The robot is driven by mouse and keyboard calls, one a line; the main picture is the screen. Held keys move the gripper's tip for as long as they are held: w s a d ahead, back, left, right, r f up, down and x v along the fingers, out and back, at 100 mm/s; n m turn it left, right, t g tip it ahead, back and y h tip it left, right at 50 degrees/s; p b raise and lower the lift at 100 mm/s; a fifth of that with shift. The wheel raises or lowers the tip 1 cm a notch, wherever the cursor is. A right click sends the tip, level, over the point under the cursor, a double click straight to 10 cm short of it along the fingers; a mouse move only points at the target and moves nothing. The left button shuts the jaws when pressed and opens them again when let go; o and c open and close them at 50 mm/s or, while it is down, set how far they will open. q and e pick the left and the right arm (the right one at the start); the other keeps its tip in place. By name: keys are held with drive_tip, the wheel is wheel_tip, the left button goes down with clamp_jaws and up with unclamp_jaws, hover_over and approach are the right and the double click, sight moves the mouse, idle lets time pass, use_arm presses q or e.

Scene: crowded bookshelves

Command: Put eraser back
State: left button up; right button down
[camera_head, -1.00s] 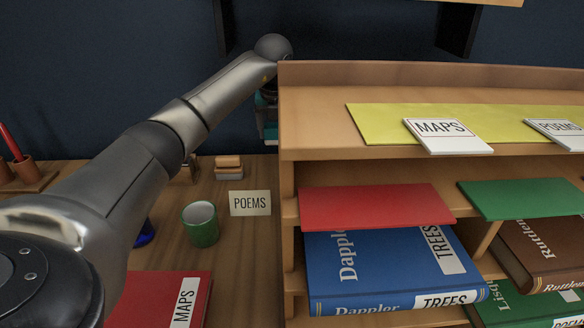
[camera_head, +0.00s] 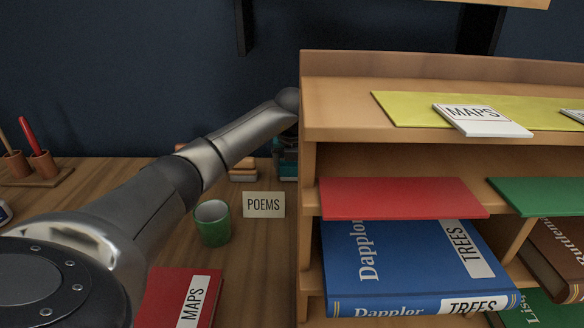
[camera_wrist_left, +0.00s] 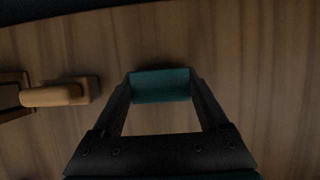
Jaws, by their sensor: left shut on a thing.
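My left gripper (camera_wrist_left: 160,88) is shut on a teal block, likely the eraser (camera_wrist_left: 160,86), held between its two fingertips above the wooden desk. In the head view my left arm reaches across to the shelf unit's left side. The left gripper (camera_head: 286,165) is low there, partly hidden by the unit, with teal showing on it. Whether the block touches the desk I cannot tell. My right gripper is not in view.
A tan block with a rounded handle (camera_wrist_left: 55,95) lies left of the gripper on the desk (camera_wrist_left: 230,60). The shelf unit (camera_head: 310,160) is close on the right.

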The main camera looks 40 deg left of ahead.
sight(292, 164)
use_arm(q)
drive_tip(key=shift+f, duration=0.15)
drive_tip(key=o, duration=1.1)
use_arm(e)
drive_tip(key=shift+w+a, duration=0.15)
use_arm(q)
drive_tip(key=shift+r, duration=0.5)
drive_tip(key=p+v, duration=0.1)
drive_tip(key=v, duration=0.2)
drive_tip(key=p+v, duration=0.2)
drive_tip(key=v, duration=0.6)
drive_tip(key=shift+s+d+r, duration=0.15)
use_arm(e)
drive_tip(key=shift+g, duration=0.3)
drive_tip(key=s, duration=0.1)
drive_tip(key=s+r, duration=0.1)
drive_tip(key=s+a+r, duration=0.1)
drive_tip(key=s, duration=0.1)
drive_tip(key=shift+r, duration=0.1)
